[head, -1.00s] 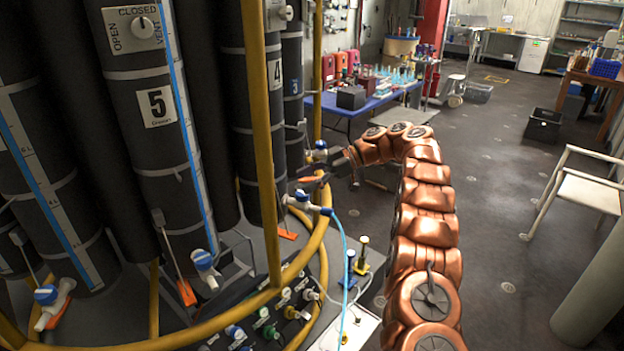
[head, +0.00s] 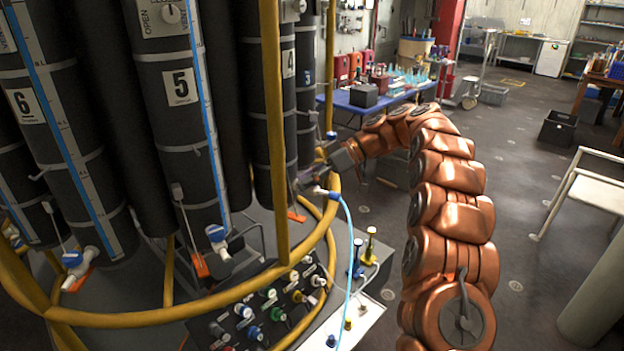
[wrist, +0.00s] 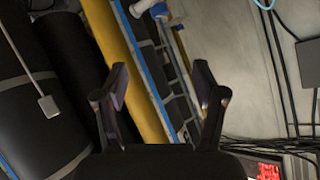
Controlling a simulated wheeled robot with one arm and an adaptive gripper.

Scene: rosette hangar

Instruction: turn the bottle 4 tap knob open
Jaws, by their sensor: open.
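Bottle 4 (head: 288,95) is a tall black cylinder behind a yellow post, its number label partly cut off by the post. A tap with a white body (head: 321,190) and a light blue tube sits near its foot; its knob is largely hidden by my gripper. My gripper (head: 300,184) is at this tap in the head view; whether it touches cannot be told.
A yellow ring rail (head: 200,305) and a yellow post (head: 275,130) stand close left of my gripper. Bottles 5 (head: 180,125) and 6 (head: 75,170) are further left. A panel of coloured knobs (head: 265,315) lies below. Open floor (head: 515,190) is at the right.

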